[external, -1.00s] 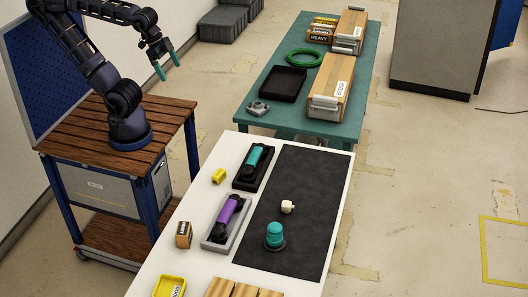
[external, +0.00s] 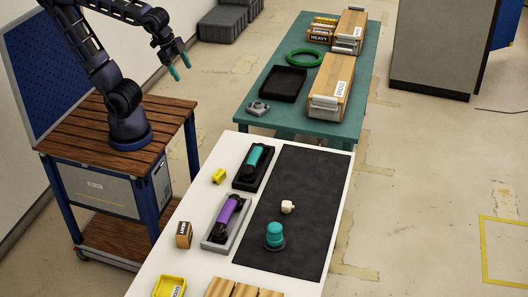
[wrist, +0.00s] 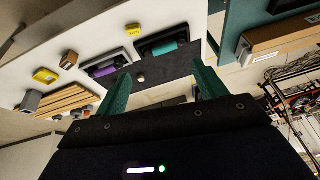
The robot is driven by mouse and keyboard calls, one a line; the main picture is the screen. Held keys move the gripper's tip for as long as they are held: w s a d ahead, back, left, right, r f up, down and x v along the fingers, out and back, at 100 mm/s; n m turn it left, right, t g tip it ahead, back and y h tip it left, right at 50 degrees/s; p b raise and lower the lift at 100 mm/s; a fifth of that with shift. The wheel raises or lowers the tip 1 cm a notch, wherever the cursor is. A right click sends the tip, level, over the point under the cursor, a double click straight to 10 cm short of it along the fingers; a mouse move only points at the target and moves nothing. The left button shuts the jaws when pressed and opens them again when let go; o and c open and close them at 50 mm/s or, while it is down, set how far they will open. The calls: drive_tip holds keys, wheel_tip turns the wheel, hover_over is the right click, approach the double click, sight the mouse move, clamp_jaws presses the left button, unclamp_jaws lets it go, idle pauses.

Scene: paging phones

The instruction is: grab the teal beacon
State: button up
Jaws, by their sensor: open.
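The teal beacon (external: 274,235) is a rounded teal cap on a dark round base. It stands upright on the dark mat (external: 305,180) on the white table in the external view. My gripper (external: 180,68) is open and empty, high up and far to the upper left of the beacon. In the wrist view its two teal fingers (wrist: 161,76) are spread apart with nothing held between them. I cannot make out the beacon in the wrist view.
A small white piece (external: 287,207) is on the mat near the beacon. Left of the mat are a teal handset (external: 255,158) and a purple handset (external: 228,210) in cradles, and a yellow block (external: 218,176). Wooden boxes (external: 331,85) stand on the far green table.

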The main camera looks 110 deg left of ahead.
drive_tip(key=w+d+f+m, duration=0.15)
drive_tip(key=w+d, duration=0.25)
drive_tip(key=w, duration=0.8)
drive_tip(key=m+g+h, duration=0.1)
drive_tip(key=m+h, duration=0.3)
drive_tip(key=m, duration=0.4)
approach(274, 225)
drive_tip(key=shift+n, duration=0.25)
drive_tip(key=x, duration=0.5)
drive_tip(key=shift+w+a+f, duration=0.1)
drive_tip(key=shift+a+f, duration=0.05)
drive_tip(key=shift+f, duration=0.3)
drive_tip(key=shift+g, duration=0.3)
drive_tip(key=shift+d+x, duration=0.15)
drive_tip(key=shift+x, duration=1.25)
drive_tip(key=shift+d+x, duration=0.15)
drive_tip(key=shift+x, duration=1.2)
drive_tip(key=shift+w+r, duration=0.1)
drive_tip(key=shift+w, duration=0.05)
drive_tip(key=shift+c, duration=0.2)
clamp_jaws()
